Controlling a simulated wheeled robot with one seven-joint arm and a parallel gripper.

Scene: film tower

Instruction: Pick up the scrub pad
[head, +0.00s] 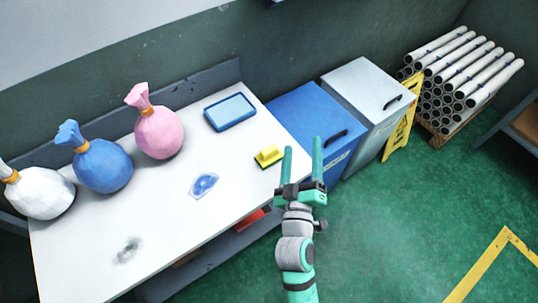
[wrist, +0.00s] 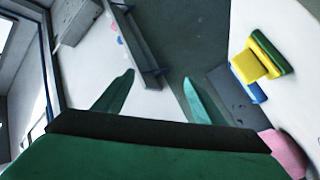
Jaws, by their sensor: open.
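The scrub pad (head: 268,156) is a small yellow block with a yellow raised grip and a dark edge. It lies on the white table (head: 165,215) near its right edge. It also shows in the wrist view (wrist: 258,60) at the upper right, yellow with a green layer. My gripper (head: 302,144) is open and empty, its two teal fingers apart. In the head view it appears just right of the pad, in front of the blue bin. In the wrist view the pad is right of the fingers (wrist: 158,77), not between them.
A blue-rimmed tray (head: 230,112) and a blue-stained cloth or patch (head: 204,185) lie on the table. Pink (head: 158,132), blue (head: 102,165) and white (head: 38,192) tied bags stand along its back. Blue (head: 310,125) and grey (head: 370,95) bins stand right. Green floor lies open beyond.

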